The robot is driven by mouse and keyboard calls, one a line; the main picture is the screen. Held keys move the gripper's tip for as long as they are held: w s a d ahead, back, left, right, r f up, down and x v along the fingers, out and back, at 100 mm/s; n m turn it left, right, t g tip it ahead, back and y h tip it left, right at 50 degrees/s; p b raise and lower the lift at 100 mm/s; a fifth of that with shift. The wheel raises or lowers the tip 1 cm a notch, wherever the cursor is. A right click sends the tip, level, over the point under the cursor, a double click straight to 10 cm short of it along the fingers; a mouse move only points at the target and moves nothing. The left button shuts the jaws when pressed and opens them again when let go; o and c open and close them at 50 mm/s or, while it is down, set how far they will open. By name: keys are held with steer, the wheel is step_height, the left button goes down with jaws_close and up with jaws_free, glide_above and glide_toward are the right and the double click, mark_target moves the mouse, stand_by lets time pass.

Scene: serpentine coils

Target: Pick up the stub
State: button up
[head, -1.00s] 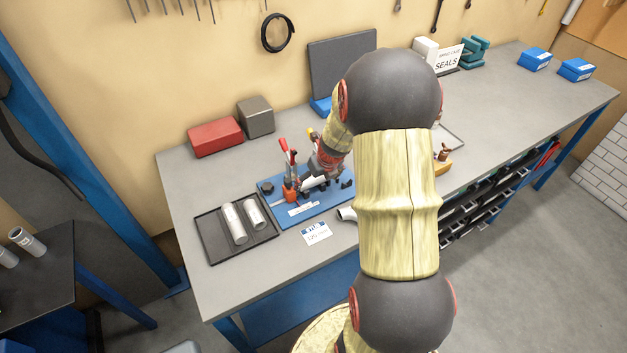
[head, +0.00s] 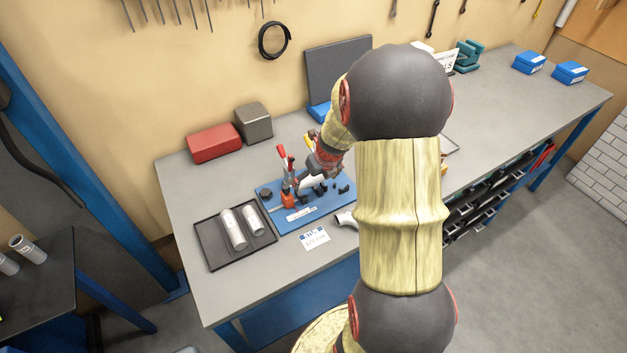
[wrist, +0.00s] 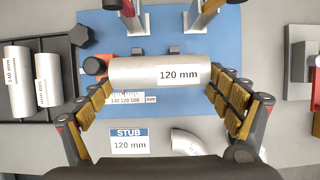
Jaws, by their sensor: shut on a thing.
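The stub (wrist: 155,72) is a short silver tube with a "120 mm" label, lying crosswise in the wrist view. My gripper (wrist: 160,88) has its gold-padded fingers at the two ends of the stub and is shut on it. The stub is over the blue fixture plate (wrist: 225,50), above a printed scale strip; I cannot tell whether it is clear of the supports. In the head view my gripper (head: 314,176) is over the blue plate, with a pale part of the stub (head: 309,184) below it. A "STUB 120 mm" card (wrist: 129,141) lies in front of the plate.
A dark tray (head: 210,256) with two silver tubes is left of the plate. Red-handled clamps (head: 283,158) stand on the plate close to my gripper. A bent pipe (head: 346,219) lies in front. A red box (head: 213,143) and grey block (head: 253,122) are behind.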

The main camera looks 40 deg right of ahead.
steer(key=s+a+r+p, duration=0.3)
steer(key=s+a+r, duration=0.45)
steer(key=s, duration=0.35)
steer(key=p, duration=0.1)
glide_above(314, 182)
steer(key=w+d, duration=0.1)
step_height(314, 182, down, 3)
steer(key=shift+w+d+f, duration=0.1)
steer(key=shift+w, duration=0.05)
step_height(314, 182, down, 5)
steer(key=b, duration=0.5)
steer(key=shift+b, duration=0.3)
steer(key=shift+p, duration=0.4)
steer(key=shift+f, duration=0.1)
steer(key=shift+f+b, duration=0.75)
steer(key=shift+f, duration=0.4)
